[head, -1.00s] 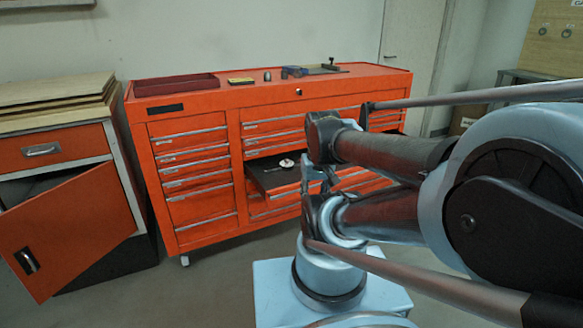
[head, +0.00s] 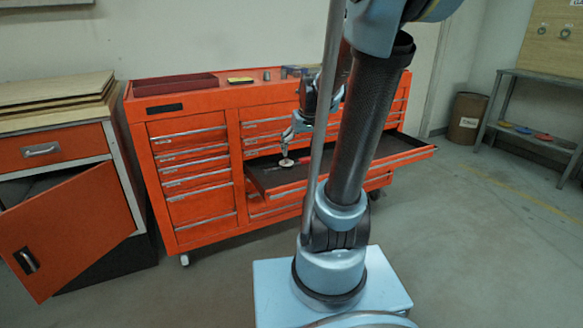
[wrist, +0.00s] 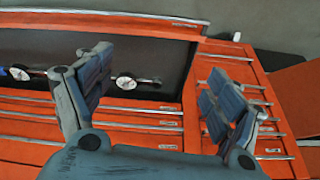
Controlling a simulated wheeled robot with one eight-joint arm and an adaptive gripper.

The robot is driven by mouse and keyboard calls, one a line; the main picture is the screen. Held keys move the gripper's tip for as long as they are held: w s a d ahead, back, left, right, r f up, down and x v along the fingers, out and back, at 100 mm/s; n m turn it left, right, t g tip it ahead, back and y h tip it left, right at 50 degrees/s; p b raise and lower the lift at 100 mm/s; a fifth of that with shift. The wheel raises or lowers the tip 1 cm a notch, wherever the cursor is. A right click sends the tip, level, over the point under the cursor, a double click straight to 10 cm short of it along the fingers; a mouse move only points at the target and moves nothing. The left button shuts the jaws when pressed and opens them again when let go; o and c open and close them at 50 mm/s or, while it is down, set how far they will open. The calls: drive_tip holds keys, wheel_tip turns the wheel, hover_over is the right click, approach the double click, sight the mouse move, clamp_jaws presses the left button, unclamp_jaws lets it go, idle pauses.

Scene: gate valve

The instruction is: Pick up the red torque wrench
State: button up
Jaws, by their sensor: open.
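An orange drawer (head: 408,160) with a dark inside stands pulled out of the tool cabinet. In the wrist view, two dial-headed tools with pale round faces lie in its dark tray (wrist: 172,62): one near the left finger (wrist: 125,82) and one further left (wrist: 22,73). One pale round head (head: 286,162) also shows in the head view. My gripper (head: 291,138) is over the drawer's left part. In the wrist view my gripper (wrist: 160,68) is open, with nothing between its fingers.
The orange cabinet (head: 190,200) has a dark red tray (head: 175,85) and small items on top. A bench with an open orange door (head: 68,228) stands at left. A bin (head: 466,118) and a shelf rack (head: 535,135) are at right. The floor at right is clear.

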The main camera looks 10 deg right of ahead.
drive_tip(key=w+d+f+t, duration=0.1)
drive_tip(key=w+f, duration=0.1)
drive_tip(key=w, duration=1.1)
drive_tip(key=n+t, duration=0.1)
drive_tip(key=n, duration=0.1)
approach(287, 159)
drive_tip(key=shift+y, duration=0.4)
drive_tip(key=shift+d+x, duration=0.15)
drive_tip(key=shift+x, duration=2.2)
drive_tip(key=shift+d+x, duration=0.1)
drive_tip(key=shift+x, duration=2.2)
drive_tip(key=c, duration=2)
